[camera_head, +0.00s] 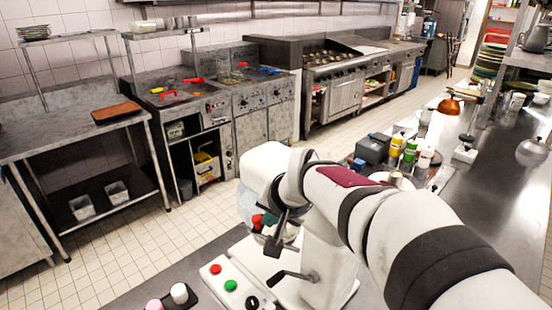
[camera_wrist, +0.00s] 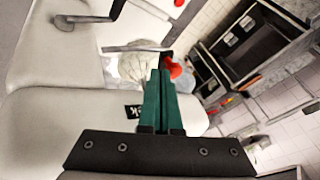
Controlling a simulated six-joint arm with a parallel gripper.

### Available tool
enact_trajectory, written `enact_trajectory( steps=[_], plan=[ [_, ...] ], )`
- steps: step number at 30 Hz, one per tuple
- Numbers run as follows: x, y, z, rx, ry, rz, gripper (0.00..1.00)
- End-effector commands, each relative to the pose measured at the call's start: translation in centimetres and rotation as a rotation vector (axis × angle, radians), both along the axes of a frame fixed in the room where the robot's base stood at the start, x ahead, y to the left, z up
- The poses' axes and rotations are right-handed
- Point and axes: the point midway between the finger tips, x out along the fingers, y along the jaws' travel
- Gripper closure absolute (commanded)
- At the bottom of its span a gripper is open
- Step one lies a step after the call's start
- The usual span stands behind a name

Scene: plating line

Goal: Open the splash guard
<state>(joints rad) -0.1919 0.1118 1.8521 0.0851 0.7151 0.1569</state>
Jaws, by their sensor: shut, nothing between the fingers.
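A white mixer (camera_head: 325,272) stands on the counter in front of me, partly hidden by my arm. Its clear splash guard (camera_head: 246,203) shows only in part; in the wrist view it is a pale, see-through curved piece (camera_wrist: 136,68) beyond my fingers. A red knob (camera_head: 256,220) is at the guard; it also shows in the wrist view (camera_wrist: 175,71), right by my fingertips. My gripper (camera_wrist: 160,72) has green fingers shut together with nothing between them. I cannot tell whether the fingertips touch the knob. In the head view the gripper (camera_head: 268,220) is at the guard's front.
The mixer has dark levers (camera_head: 292,274) and a base with a red button (camera_head: 215,269) and a green button (camera_head: 230,285). A small dark tray (camera_head: 190,299) with cups is at the front left. Bottles (camera_head: 410,152) crowd the counter behind my arm.

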Motion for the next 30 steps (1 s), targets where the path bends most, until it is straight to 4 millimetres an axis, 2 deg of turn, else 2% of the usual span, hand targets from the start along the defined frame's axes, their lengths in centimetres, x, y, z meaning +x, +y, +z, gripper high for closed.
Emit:
enact_trajectory(
  steps=[8,13,22,30],
  plan=[
    [0.0,0.2,0.0,0.000,0.001,0.000,1.00],
    [0.0,1.1,0.0,-0.001,0.002,0.002,1.00],
    [0.9,4.7,0.0,-0.001,0.001,0.002,1.00],
    [2.7,8.2,-0.1,0.000,0.002,0.002,1.00]
  ],
)
